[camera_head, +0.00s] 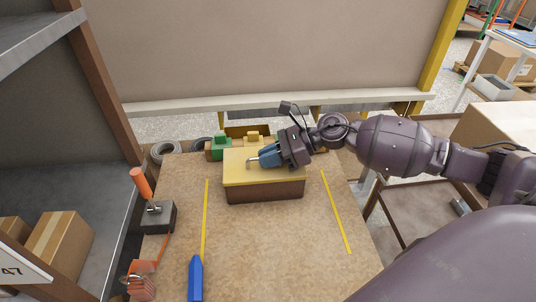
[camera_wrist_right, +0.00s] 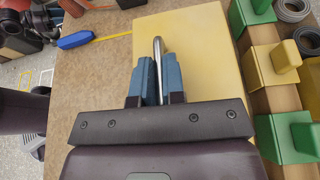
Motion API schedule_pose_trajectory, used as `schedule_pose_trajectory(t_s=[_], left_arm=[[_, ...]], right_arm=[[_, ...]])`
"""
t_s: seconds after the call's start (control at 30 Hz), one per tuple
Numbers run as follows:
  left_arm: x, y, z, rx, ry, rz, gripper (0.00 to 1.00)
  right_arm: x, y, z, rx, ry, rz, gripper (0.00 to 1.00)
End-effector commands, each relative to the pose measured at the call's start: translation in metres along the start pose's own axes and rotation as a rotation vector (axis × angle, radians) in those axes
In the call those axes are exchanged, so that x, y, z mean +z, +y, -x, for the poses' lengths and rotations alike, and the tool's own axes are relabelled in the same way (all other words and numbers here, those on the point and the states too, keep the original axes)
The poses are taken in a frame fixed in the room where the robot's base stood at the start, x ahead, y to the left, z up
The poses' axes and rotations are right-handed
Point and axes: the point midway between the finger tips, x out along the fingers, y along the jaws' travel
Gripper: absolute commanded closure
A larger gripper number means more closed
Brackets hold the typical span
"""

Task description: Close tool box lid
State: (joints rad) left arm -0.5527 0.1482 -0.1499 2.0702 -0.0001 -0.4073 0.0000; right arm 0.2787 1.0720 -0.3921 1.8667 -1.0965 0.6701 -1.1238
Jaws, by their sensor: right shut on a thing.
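The tool box (camera_head: 264,192) has brown sides and a flat yellow lid (camera_head: 235,174). It stands near the back middle of the worktable. The lid lies level over the box, and I see no gap along the front edge. A metal handle (camera_head: 252,162) sticks up from the lid. My right gripper (camera_head: 264,158) reaches in from the right, low over the lid, with its blue fingers shut on this handle. In the right wrist view the handle (camera_wrist_right: 158,55) stands between the two fingers (camera_wrist_right: 157,82), with the yellow lid (camera_wrist_right: 205,55) beneath. My left gripper is not in view.
The worktable (camera_head: 262,250) has yellow tape lines on both sides. A blue tool (camera_head: 196,278) lies front left. A grey block (camera_head: 158,217) with an orange handle stands at left. Green and yellow pieces (camera_head: 221,143) sit right behind the box. The table's front middle is clear.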

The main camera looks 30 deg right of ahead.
Motion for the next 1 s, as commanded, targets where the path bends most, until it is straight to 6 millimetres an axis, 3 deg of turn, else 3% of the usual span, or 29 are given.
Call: schedule_pose_trajectory(t_s=[0.27, 0.3, 0.47, 0.77, 1.0], left_arm=[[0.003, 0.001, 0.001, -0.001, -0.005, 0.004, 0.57], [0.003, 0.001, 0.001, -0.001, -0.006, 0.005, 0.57], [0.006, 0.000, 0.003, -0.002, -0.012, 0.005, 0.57], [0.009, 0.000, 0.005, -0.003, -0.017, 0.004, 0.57], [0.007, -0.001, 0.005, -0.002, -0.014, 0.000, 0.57]], right_arm=[[-0.003, 0.002, -0.002, 0.005, 0.001, -0.008, 1.00], [-0.003, 0.002, -0.002, 0.005, 0.001, -0.008, 0.88], [-0.003, 0.002, -0.001, 0.004, 0.001, -0.007, 0.64], [-0.002, 0.001, 0.001, 0.002, 0.001, -0.005, 0.64], [-0.002, 0.001, 0.028, 0.001, 0.003, -0.006, 0.64]])
